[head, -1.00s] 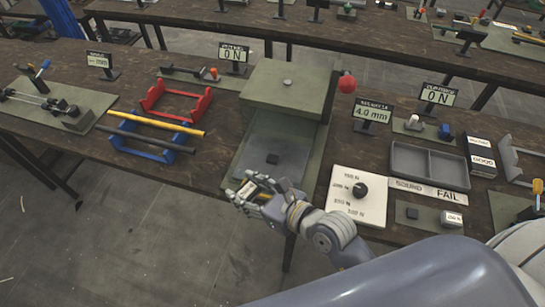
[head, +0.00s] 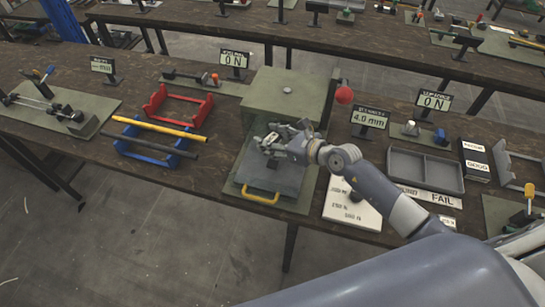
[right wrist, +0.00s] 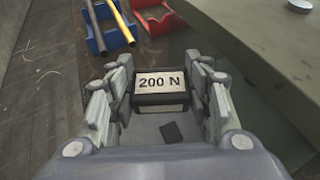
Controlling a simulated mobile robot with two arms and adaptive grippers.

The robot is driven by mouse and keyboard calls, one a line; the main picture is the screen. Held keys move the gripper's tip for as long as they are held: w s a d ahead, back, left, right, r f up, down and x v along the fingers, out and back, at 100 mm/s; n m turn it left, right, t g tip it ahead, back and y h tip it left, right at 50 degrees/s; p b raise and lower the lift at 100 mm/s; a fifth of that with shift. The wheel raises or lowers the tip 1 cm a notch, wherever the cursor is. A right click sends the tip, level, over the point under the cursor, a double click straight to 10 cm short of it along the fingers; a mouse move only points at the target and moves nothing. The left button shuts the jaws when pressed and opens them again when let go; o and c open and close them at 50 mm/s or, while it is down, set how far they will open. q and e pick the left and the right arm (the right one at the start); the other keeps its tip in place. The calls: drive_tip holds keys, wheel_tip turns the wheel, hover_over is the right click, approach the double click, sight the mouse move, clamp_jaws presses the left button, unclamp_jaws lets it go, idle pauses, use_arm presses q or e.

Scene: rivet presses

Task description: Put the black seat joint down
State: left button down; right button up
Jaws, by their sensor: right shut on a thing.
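My right gripper (head: 271,143) is over the grey plate (head: 292,181) of the press, in front of its green block (head: 284,97). In the right wrist view its fingers (right wrist: 163,97) are shut on a dark block labelled 200 N (right wrist: 160,88), label facing the camera. I cannot tell which of the two dark pieces is the black seat joint. I cannot tell whether the held block touches the plate. My left gripper is not in view.
A yellow handle (head: 260,195) is at the plate's front edge. A red ball knob (head: 344,95) stands right of the green block. Red (head: 182,103) and blue racks (head: 150,150) are to the left. A white dial board (head: 350,214) and grey divided tray (head: 425,169) are to the right.

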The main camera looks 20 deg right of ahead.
drive_tip(key=b, duration=0.2)
hover_over(272, 163)
drive_tip(key=f, duration=0.6)
drive_tip(key=shift+s+f, duration=0.1)
drive_tip(key=shift+s, duration=0.15)
wheel_tip(272, 163, down, 4)
drive_tip(key=shift+f+b, duration=0.1)
drive_tip(key=shift+b, duration=1)
drive_tip(key=shift+w+d+f, duration=0.1)
drive_tip(key=shift+w+f, duration=0.1)
drive_tip(key=shift+f, duration=0.15)
drive_tip(key=shift+f, duration=0.25)
drive_tip(key=o, duration=0.9)
drive_tip(key=shift+r, duration=0.1)
drive_tip(key=shift+o, duration=0.6)
drive_tip(key=shift+b, duration=0.3)
